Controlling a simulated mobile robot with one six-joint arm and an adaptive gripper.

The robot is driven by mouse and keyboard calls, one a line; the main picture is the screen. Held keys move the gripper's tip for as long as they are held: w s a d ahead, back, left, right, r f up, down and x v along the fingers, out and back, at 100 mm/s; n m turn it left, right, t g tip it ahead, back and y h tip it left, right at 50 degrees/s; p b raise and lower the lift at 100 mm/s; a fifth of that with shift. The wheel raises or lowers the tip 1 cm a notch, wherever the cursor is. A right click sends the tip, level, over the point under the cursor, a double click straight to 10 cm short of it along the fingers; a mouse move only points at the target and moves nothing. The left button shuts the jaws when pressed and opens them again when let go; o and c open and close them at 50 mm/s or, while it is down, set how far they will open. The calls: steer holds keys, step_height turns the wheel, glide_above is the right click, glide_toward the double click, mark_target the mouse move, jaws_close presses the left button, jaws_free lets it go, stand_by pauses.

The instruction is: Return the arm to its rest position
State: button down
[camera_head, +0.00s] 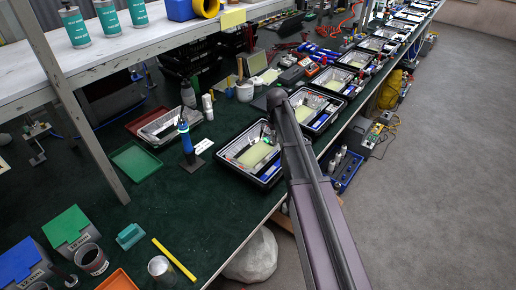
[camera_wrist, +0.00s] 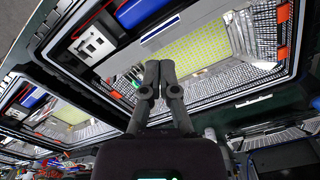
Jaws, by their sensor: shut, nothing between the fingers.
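My gripper (camera_wrist: 160,72) shows in the wrist view with its two dark fingers together and nothing between them. Its fingertips appear over an open floodlight housing (camera_wrist: 77,72) with a yellow-green panel, a blue part and orange clips. I cannot tell the height gap. In the head view my arm (camera_head: 315,205) reaches up from the bottom over the bench's right edge. The gripper cannot be made out in the head view.
A row of open housings (camera_head: 318,128) runs back along the green bench (camera_head: 190,222). A blue bottle (camera_head: 185,137) stands left of the nearest one. A shelf post (camera_head: 90,145) rises at left. Bins (camera_head: 67,226) and cups stand at front left. Grey floor (camera_head: 445,170) is clear at right.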

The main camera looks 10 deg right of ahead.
steer(key=shift+r, duration=0.35)
steer(key=s+a+m, duration=0.1)
steer(key=s+m, duration=0.1)
steer(key=s, duration=2.4)
steer(key=shift+s+m, duration=0.15)
steer(key=shift+m, duration=0.25)
